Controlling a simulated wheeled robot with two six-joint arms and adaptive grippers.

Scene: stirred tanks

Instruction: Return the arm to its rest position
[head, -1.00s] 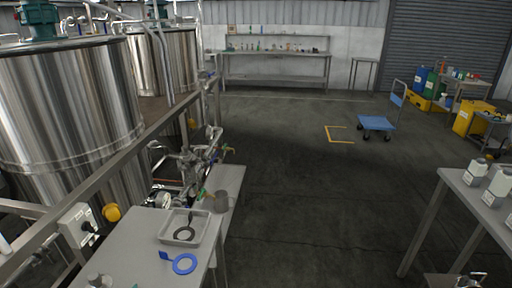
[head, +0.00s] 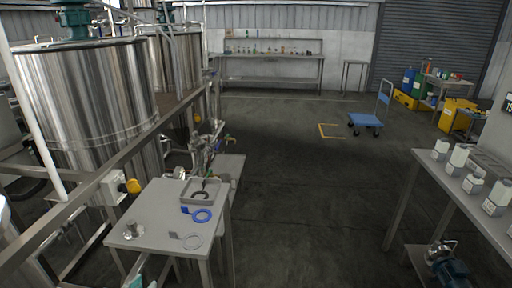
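Only a small teal and pale piece of my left gripper (head: 138,283) shows at the bottom edge of the head view, just below the near edge of the grey bench (head: 150,207). Its fingers are cut off, so I cannot tell whether it is open or shut. My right gripper is not in view. On the bench, a grey tray (head: 214,200) holds a dark ring.
A small metal part (head: 130,231) stands at the bench's left. Steel tanks (head: 88,100) and a rail flank the left. A right-hand table (head: 440,180) carries several white bottles, with a pump (head: 447,265) below. Floor between is clear; a blue trolley (head: 366,120) stands farther back.

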